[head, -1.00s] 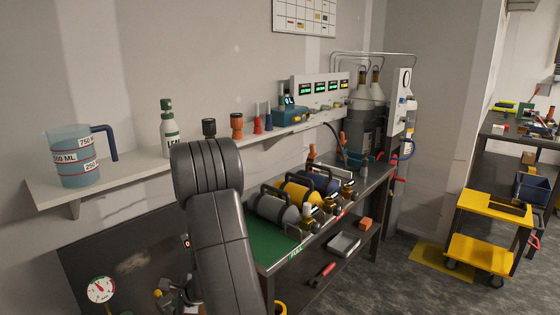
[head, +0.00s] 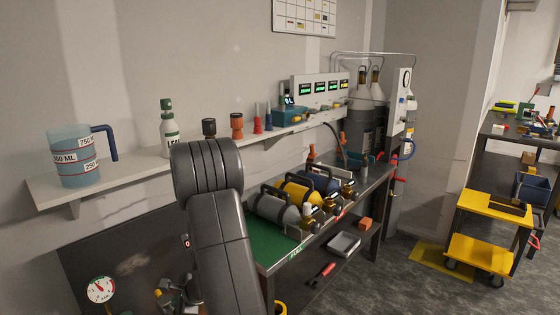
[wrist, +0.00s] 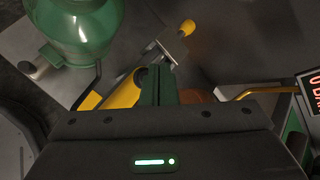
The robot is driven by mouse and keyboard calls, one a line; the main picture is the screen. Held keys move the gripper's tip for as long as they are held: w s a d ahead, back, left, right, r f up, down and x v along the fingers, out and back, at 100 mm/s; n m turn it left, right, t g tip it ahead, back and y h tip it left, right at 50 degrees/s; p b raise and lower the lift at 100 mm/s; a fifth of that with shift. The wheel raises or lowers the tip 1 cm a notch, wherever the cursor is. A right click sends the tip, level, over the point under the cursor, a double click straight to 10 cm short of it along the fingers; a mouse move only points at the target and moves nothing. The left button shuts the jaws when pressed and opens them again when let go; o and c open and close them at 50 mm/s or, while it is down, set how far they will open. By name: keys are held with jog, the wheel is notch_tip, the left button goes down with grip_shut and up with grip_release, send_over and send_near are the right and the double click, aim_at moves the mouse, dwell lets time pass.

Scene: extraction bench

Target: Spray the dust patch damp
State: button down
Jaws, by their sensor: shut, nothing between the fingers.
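The dust patch (head: 132,265) is a pale smudge on the dark upright panel, left of my arm in the head view. In the wrist view my gripper (wrist: 160,75) is shut and empty, its fingers pointing at a yellow tool (wrist: 122,92) with a metal end and a yellow knob. A green, glossy rounded vessel (wrist: 76,30) is beside that tool at the upper left. I cannot tell whether these form one sprayer. In the head view, a small yellow and grey item (head: 164,296) shows low beside my arm, partly cut off by the picture edge.
A round gauge (head: 100,289) is on the panel, lower left of the patch. A shelf (head: 115,180) above holds a measuring jug (head: 74,158) and a bottle (head: 169,135). Cylinders lie on the bench (head: 258,252) at right. A red-digit display (wrist: 314,88) is at the wrist view's right.

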jog(key=shift+f, duration=0.15)
dwell(0.3)
jog(key=shift+f+b, duration=0.3)
jog(key=shift+b, duration=0.3)
jog(key=shift+f+b, duration=0.45)
jog(key=shift+b, duration=0.15)
dwell(0.3)
jog(key=shift+r, duration=0.15)
jog(key=shift+r+p, duration=0.75)
jog(key=shift+r, duration=0.05)
notch_tip(320, 180, up, 6)
jog(key=p, duration=0.4)
jog(key=shift+p, duration=0.3)
dwell(2.2)
